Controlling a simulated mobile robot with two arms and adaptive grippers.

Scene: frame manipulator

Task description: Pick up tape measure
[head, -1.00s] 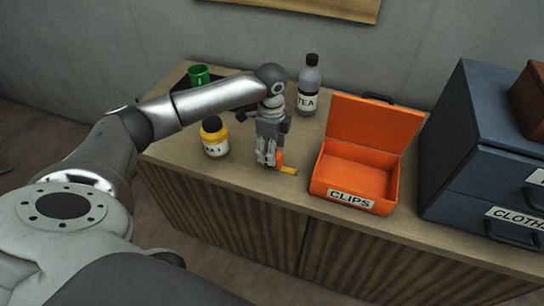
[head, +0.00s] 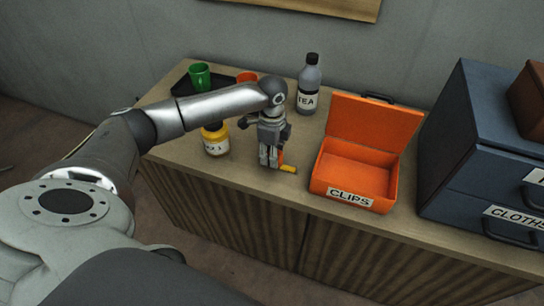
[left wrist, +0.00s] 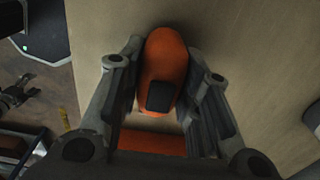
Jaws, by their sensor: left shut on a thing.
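The tape measure (head: 288,169) shows in the head view as a small orange and yellow piece near the front edge of the counter, partly hidden by my left gripper (head: 269,162). In the left wrist view, an orange rounded body with a black patch (left wrist: 166,55) sits between the two fingers of my left gripper (left wrist: 163,75). The fingers are shut on it, one on each side. I cannot tell whether it still touches the counter. My right gripper is not in view.
An open orange box labelled CLIPS (head: 349,198) stands right of the gripper. A yellow jar (head: 215,144) is to its left, a TEA bottle (head: 309,85) behind. A green cup (head: 200,76) and an orange cup (head: 247,77) stand at the back left. Blue drawers (head: 480,150) fill the right.

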